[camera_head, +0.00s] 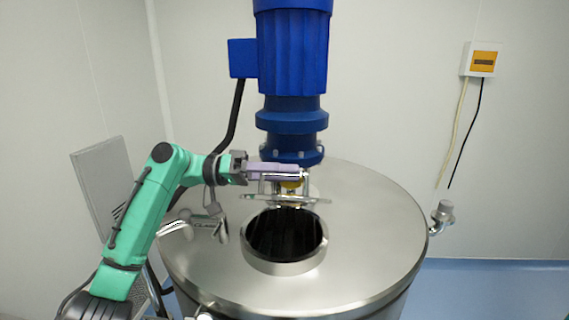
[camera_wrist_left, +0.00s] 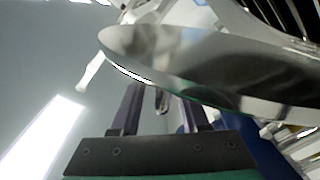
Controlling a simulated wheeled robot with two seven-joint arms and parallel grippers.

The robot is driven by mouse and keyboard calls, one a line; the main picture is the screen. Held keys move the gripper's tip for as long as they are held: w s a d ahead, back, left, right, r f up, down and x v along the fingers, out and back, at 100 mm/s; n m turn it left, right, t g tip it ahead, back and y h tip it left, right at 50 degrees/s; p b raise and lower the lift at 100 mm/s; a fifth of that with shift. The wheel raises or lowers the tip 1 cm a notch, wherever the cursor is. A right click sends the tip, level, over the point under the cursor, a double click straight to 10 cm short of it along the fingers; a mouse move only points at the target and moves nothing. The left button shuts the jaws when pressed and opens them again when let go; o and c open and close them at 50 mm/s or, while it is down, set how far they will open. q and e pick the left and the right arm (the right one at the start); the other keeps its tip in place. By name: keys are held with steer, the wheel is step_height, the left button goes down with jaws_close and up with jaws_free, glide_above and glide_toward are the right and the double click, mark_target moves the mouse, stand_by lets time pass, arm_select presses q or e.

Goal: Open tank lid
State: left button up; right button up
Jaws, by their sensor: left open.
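The steel tank (camera_head: 190,265) has a round opening (camera_head: 287,237) in its top, uncovered and dark inside. The shiny lid (camera_head: 260,199) is raised over the far side of the opening and shows almost edge-on. In the left wrist view the lid (camera_wrist_left: 200,62) fills much of the upper part, close in front of the fingers. My left gripper (camera_head: 290,172) is open just above the lid, beside its metal fittings; its two fingers also show in the left wrist view (camera_wrist_left: 160,105). I cannot tell if they touch the lid. My right gripper is out of view.
A blue motor (camera_head: 293,60) stands on the tank top right behind the lid. A pipe fitting (camera_head: 442,213) sticks out at the tank's right edge. A yellow-and-white wall box (camera_head: 483,60) hangs at the upper right. The tank top's right side is clear.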

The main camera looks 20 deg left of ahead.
arm_select(q)
jaws_close()
stand_by(1.4)
